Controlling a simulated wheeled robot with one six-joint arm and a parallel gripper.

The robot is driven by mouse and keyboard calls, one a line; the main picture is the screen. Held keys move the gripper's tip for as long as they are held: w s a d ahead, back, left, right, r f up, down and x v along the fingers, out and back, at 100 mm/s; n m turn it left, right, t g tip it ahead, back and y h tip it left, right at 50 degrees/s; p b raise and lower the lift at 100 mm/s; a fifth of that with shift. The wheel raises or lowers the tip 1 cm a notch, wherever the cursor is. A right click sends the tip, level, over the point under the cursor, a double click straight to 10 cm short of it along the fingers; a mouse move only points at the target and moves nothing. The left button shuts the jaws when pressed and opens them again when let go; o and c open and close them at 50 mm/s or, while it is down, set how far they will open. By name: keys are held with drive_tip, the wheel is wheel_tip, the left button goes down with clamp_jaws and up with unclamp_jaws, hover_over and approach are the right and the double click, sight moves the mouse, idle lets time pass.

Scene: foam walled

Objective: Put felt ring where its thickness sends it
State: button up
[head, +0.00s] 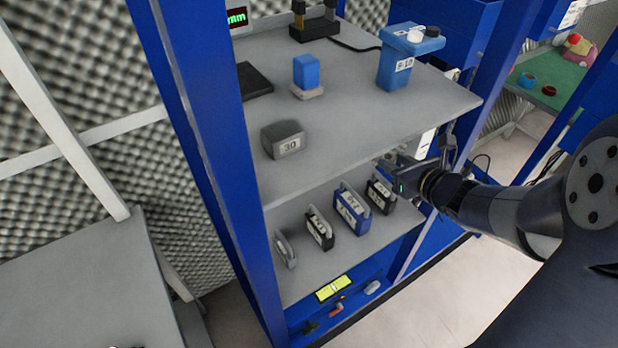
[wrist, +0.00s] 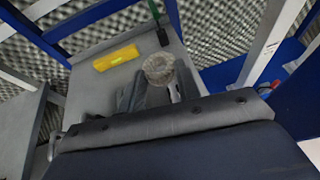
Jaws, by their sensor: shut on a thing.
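The felt ring (wrist: 158,68), round and pale grey-brown, sits at the tips of my gripper (wrist: 157,82) in the wrist view. My gripper is shut on it. In the head view my gripper (head: 384,163) is at the right front of the shelf unit, just below the upper shelf's edge and above the lower shelf. I cannot make out the ring there. Several small labelled bins stand in a row on the lower shelf: a black one (head: 381,196), a blue one (head: 350,211), another black one (head: 319,230) and a grey one (head: 285,250). Their labels are too small to read.
The upper shelf (head: 345,120) holds a grey block marked 30 (head: 284,139), a blue block on a pale base (head: 306,73) and a blue container (head: 402,62). A display reading mm (head: 237,17) is at upper left. A yellow thing (wrist: 115,58) lies beyond my gripper.

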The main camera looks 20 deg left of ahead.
drive_tip(key=shift+a+r, duration=0.25)
drive_tip(key=shift+a, duration=0.05)
wheel_tip(320, 180, down, 7)
drive_tip(key=b, duration=0.4)
drive_tip(key=shift+s+d+f+b, duration=0.1)
drive_tip(key=shift+f+b, duration=0.3)
drive_tip(key=shift+f, duration=0.5)
drive_tip(key=shift+s+d+f+b, duration=0.1)
drive_tip(key=shift+f+b, duration=0.25)
drive_tip(key=shift+f, duration=0.55)
clamp_jaws()
drive_tip(key=shift+f, duration=0.15)
drive_tip(key=o, duration=1)
unclamp_jaws()
drive_tip(key=shift+w+a+r, duration=0.15)
drive_tip(key=shift+w+r, duration=0.05)
drive_tip(key=shift+r, duration=0.05)
drive_tip(key=shift+r, duration=0.15)
drive_tip(key=shift+r, duration=0.1)
drive_tip(key=v, duration=1.2)
